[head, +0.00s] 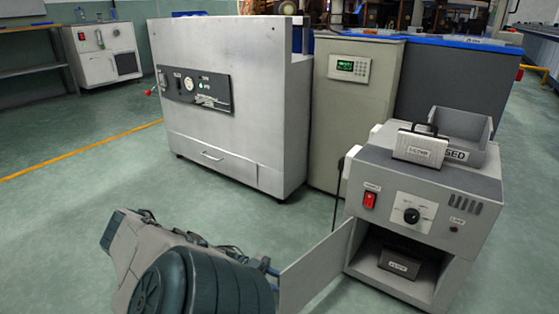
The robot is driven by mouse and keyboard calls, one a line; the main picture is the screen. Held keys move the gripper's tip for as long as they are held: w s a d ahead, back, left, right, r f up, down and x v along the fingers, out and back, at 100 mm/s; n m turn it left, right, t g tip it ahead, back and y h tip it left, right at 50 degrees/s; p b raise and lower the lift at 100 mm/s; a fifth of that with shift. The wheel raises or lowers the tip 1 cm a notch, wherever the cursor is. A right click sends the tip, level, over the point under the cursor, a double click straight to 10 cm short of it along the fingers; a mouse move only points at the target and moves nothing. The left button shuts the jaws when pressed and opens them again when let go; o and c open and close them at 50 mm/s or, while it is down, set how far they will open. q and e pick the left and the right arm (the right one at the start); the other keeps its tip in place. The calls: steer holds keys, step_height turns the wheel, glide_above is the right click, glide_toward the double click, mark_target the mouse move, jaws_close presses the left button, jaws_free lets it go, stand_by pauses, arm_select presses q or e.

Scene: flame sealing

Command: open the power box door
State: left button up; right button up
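The power box (425,195) is a grey cabinet at the right, with a red switch (370,199) and a round black knob (411,215) on its front. Its door (320,268), a plain grey panel, stands swung outward to the left from the lower compartment. The compartment is open, and a dark labelled block (402,263) sits inside. My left arm comes in from the bottom left. My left gripper (268,268) is at the door's outer left edge, mostly hidden behind my own wrist; I cannot tell whether it touches the door or how its fingers stand. My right gripper is out of view.
Behind stand a large metal cabinet (225,100) and a beige cabinet with a keypad (352,110). The green floor at the left is clear.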

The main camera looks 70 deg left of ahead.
arm_select(q)
steer(key=shift+s, duration=0.15)
steer(key=p+v, duration=0.1)
steer(key=v, duration=0.9)
steer(key=shift+s+a+p, duration=0.15)
steer(key=shift+a+p, duration=0.15)
steer(key=shift+p, duration=0.1)
